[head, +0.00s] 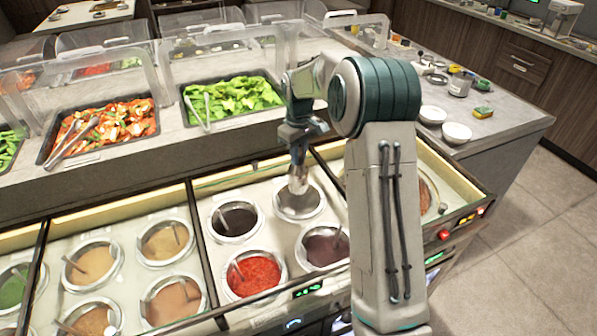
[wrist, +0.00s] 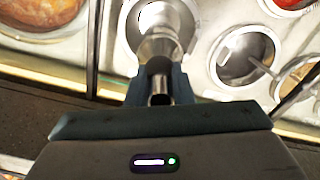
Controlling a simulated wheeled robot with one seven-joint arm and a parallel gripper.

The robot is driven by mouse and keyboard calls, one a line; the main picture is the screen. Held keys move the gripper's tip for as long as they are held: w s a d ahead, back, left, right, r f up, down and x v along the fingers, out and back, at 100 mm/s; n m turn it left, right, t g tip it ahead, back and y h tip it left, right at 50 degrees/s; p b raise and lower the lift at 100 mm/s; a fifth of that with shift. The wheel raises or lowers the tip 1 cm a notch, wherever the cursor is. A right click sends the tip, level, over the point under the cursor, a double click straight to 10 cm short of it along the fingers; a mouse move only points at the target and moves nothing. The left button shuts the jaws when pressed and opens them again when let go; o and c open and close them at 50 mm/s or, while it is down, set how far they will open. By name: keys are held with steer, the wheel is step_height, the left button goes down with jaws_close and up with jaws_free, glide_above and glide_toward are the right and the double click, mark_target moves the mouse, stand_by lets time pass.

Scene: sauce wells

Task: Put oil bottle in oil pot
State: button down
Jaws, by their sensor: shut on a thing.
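My gripper (head: 299,152) is shut on a shiny silver-grey bottle (head: 298,180), taken to be the oil bottle. The bottle hangs roughly upright below the fingers. In the wrist view the bottle (wrist: 160,48) shows between the fingers (wrist: 160,78). A round metal-rimmed pot (head: 304,214) with a greyish inside lies under the bottle, in the back row of wells. In the wrist view the bottle covers part of that pot (wrist: 131,35). I cannot tell whether the bottle's lower end is inside the rim or just above it.
Neighbouring wells hold dark sauce (head: 235,221), red sauce (head: 255,274) and purple-brown sauce (head: 322,247), some with ladles. A raised ledge with a lettuce tray (head: 235,94) and clear guards stands behind.

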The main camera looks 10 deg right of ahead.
mark_target(299, 166)
steer(key=shift+f+p, duration=0.3)
steer(key=shift+f, duration=1.9)
steer(key=shift+f, duration=0.15)
steer(key=c, duration=1.3)
jaws_free()
